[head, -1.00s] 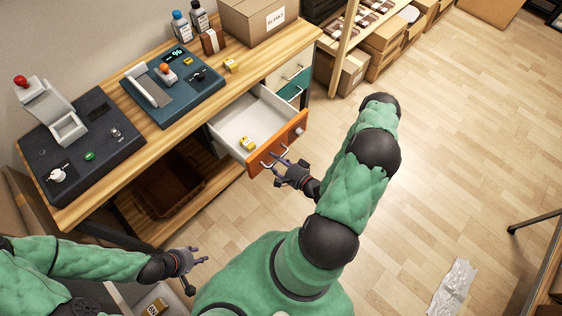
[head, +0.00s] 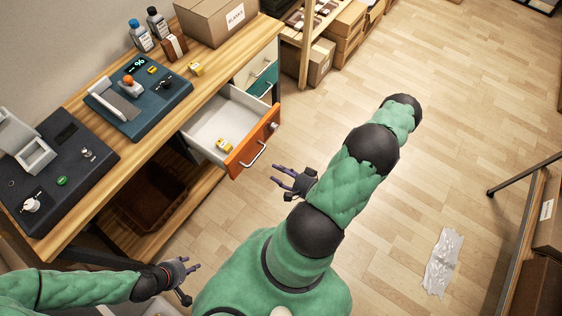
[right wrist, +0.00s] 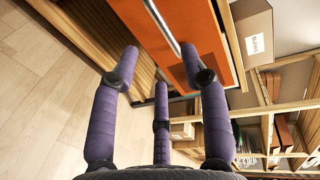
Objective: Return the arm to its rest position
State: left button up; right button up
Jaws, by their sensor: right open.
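My right gripper (head: 287,180) is open and empty, in front of the open orange-fronted drawer (head: 251,144) and apart from its handle in the head view. In the right wrist view its purple fingers (right wrist: 158,70) are spread, with the orange drawer front (right wrist: 185,35) and its metal handle beyond them. A small yellow box (head: 224,145) lies inside the drawer. My left gripper (head: 190,270) is at the lower left, below the workbench, with its fingers apart and nothing between them.
The wooden workbench (head: 150,140) carries a dark press (head: 55,180), a blue device (head: 140,100), bottles, another small yellow box (head: 196,69) and a cardboard box (head: 215,20). Shelving with boxes (head: 320,60) stands behind. Open floor lies to the right, with a crumpled plastic sheet (head: 442,262).

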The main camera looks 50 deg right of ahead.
jog(key=shift+s, duration=0.15)
dwell(0.5)
jog(key=w+a+f+n+g+y, duration=0.3)
jog(key=w+a+f+n+g, duration=0.45)
jog(key=w+a, duration=0.2)
jog(key=s+a+r+n+g, duration=0.1)
jog(key=s+a+n+g, duration=0.2)
jog(key=a, duration=0.4)
jog(key=s+a+n+g, duration=0.3)
jog(key=a+n+g, duration=0.1)
jog(key=a, duration=0.3)
jog(key=shift+a+r+g, duration=0.25)
jog(key=shift+r+g, duration=0.1)
jog(key=shift+r, duration=0.05)
